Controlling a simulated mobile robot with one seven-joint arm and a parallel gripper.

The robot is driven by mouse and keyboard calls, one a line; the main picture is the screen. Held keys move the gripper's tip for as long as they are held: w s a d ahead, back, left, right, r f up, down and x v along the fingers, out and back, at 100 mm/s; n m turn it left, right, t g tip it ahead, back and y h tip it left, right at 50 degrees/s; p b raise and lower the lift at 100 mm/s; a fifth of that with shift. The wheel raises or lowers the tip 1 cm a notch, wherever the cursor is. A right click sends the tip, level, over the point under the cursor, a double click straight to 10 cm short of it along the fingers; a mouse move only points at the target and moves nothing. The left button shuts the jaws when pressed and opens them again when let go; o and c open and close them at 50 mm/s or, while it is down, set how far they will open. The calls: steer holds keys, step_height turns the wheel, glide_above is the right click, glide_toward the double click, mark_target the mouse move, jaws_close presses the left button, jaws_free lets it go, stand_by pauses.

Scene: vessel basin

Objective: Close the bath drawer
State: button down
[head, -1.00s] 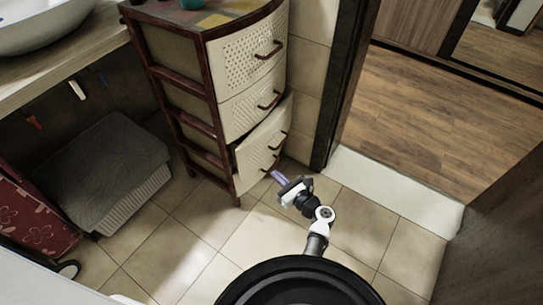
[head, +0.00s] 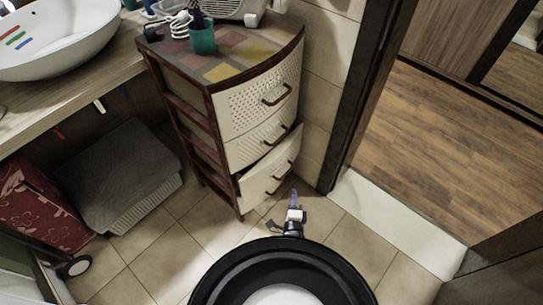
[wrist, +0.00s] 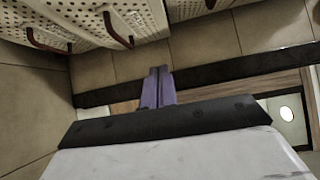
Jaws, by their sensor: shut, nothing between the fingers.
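The drawer unit (head: 200,95) has a dark red-brown frame and pale perforated fronts with brown handles. It stands against the wall left of the doorway in the head view. A lower drawer (head: 262,178) juts out from the frame, with a dark gap above its front. The upper drawers look flush. My gripper (head: 294,196) is low over the floor tiles, just right of and in front of that drawer, apart from it. In the wrist view my gripper (wrist: 159,72) shows purple fingers pressed together, with nothing between them. Drawer fronts (wrist: 135,18) with handles show at the upper left there.
A dark door frame (head: 362,95) and white threshold (head: 395,215) lie to the right. A grey-covered basket (head: 120,175) and a red floral item (head: 40,205) sit under the counter at left. A green cup (head: 202,38) stands on the unit. Floor tiles in front are clear.

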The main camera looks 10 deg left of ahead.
steer(key=a+n+y, duration=0.1)
steer(key=a, duration=0.1)
steer(key=b, duration=0.6)
glide_toward(279, 158)
steer(key=w, duration=0.4)
steer(key=shift+w+a+b, duration=0.35)
steer(key=shift+w+b, duration=0.4)
steer(key=shift+b, duration=0.3)
